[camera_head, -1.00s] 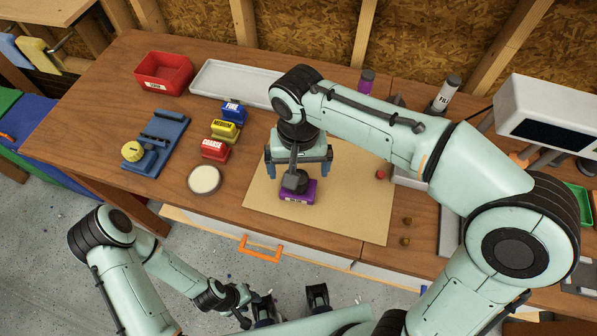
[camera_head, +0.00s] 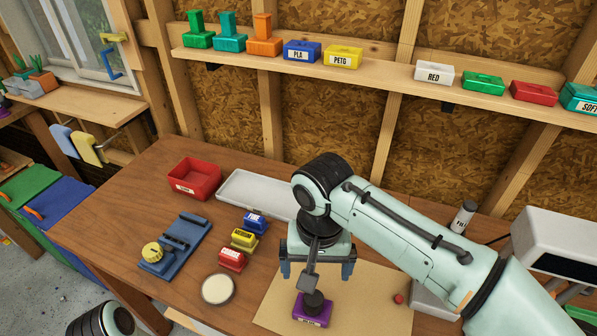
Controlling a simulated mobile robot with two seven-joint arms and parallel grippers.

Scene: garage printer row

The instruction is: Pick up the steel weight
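A dark, round weight-like piece (camera_head: 315,300), which may be the steel weight, sits on a purple labelled block (camera_head: 311,315) on the tan mat. My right gripper (camera_head: 316,272) is above it. I cannot tell any contact. My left gripper is out of view; only a joint of my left arm shows at the lower left.
The tan mat (camera_head: 375,300) covers the front middle. Left of it are a round white-topped disc (camera_head: 217,289), labelled blocks (camera_head: 243,238), a blue fixture (camera_head: 183,241), a red bin (camera_head: 194,178) and a pale tray (camera_head: 258,192). A shelf (camera_head: 390,75) with colored boxes runs above.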

